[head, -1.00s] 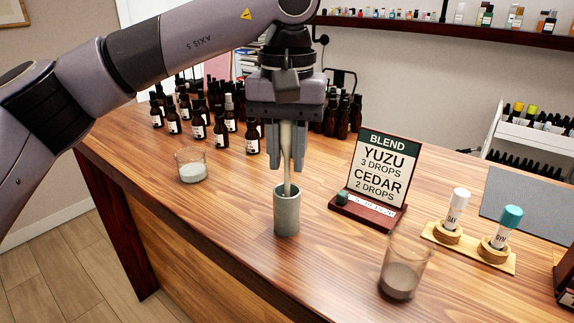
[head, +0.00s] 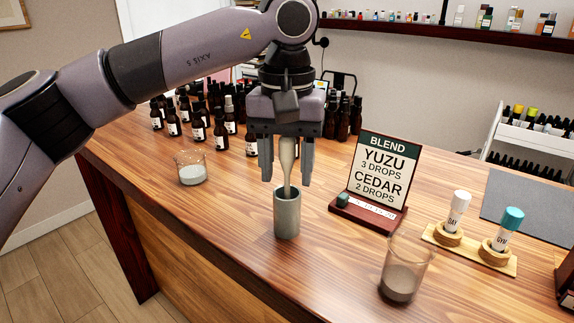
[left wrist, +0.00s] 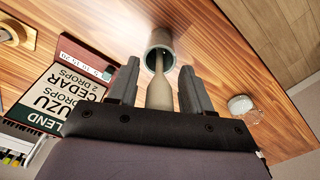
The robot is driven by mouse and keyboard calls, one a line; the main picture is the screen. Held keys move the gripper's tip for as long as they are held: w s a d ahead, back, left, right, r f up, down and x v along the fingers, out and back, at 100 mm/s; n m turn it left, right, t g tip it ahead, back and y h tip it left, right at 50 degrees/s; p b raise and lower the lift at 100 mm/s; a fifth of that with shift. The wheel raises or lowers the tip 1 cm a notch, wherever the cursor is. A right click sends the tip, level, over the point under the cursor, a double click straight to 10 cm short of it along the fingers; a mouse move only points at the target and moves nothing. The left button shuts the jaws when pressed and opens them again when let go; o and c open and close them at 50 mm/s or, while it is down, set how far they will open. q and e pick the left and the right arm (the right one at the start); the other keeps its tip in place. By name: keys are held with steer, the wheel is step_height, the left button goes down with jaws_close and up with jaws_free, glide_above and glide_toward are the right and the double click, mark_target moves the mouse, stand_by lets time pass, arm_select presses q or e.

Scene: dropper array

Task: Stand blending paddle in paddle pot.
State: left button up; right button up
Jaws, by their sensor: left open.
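The paddle pot (head: 287,216) is a grey-green cylinder standing upright on the wooden counter. The pale blending paddle (head: 288,160) stands nearly upright with its thin lower end inside the pot's mouth. My left gripper (head: 287,178) points down above the pot, its fingers open on either side of the paddle with gaps between. In the left wrist view the paddle (left wrist: 159,92) lies between the open fingers and reaches into the pot (left wrist: 160,42). The paddle's lower tip is hidden inside the pot. My right gripper is not in view.
A sign (head: 377,175) stands right of the pot. A glass beaker with grey contents (head: 400,282) is at the front right, and one with white contents (head: 191,172) at the left. Dark bottles (head: 221,130) crowd behind. Two vials stand in a wooden holder (head: 468,250).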

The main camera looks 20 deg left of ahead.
arm_select(q)
step_height(320, 180, up, 11)
steer(key=shift+r+p, duration=0.1)
steer(key=shift+p, duration=1.05)
steer(key=shift+r, duration=0.3)
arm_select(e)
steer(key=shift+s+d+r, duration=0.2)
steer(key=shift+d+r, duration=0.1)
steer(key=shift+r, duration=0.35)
